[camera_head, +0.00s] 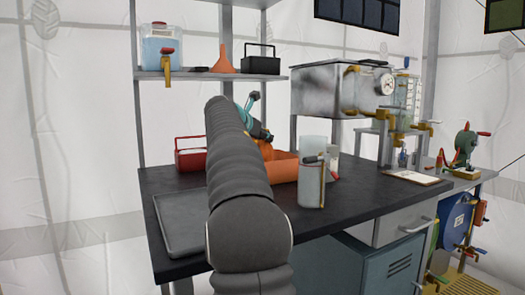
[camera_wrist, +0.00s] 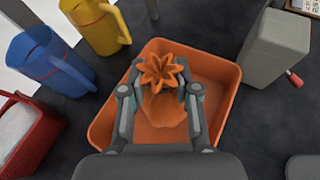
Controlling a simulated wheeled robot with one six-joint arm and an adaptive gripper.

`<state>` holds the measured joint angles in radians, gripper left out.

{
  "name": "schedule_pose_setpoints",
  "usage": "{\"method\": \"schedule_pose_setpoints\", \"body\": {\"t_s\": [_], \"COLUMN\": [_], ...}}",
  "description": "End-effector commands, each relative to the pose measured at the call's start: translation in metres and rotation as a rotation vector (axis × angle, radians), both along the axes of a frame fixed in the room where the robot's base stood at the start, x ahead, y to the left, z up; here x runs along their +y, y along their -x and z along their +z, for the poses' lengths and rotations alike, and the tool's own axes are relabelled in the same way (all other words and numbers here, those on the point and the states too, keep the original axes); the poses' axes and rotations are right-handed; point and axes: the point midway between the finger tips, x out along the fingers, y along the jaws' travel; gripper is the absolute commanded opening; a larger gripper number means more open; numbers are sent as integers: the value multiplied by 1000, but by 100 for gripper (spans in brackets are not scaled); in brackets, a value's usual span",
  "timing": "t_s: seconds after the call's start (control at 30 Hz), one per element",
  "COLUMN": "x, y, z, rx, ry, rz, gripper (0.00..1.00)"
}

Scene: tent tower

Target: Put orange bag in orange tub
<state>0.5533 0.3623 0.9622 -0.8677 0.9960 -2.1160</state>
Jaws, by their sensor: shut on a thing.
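The orange bag (camera_wrist: 163,118), with a gathered, petal-like top, is between the fingers of my gripper (camera_wrist: 160,88) in the wrist view. My gripper is shut on it near the gathered neck. The orange tub (camera_wrist: 226,88) lies around and below the bag in that view, and its bare floor shows to the right. In the head view the tub (camera_head: 284,168) stands on the dark bench, partly hidden by my arm. A bit of the bag (camera_head: 264,147) shows above the tub's left part. I cannot tell whether the bag touches the tub floor.
In the wrist view, a blue jug (camera_wrist: 48,65), a yellow jug (camera_wrist: 95,22) and a red basket (camera_wrist: 28,130) stand left of the tub. A grey container (camera_wrist: 277,45) stands close on its right. A flat grey tray (camera_head: 182,222) lies on the bench's front left.

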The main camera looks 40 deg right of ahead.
Motion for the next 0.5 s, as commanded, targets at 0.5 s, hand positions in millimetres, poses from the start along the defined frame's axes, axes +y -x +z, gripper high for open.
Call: {"method": "schedule_pose_setpoints", "body": {"t_s": [0.5], "x": [0], "y": [1], "z": [-37], "rx": [0], "ry": [1], "rz": [0], "gripper": [0]}}
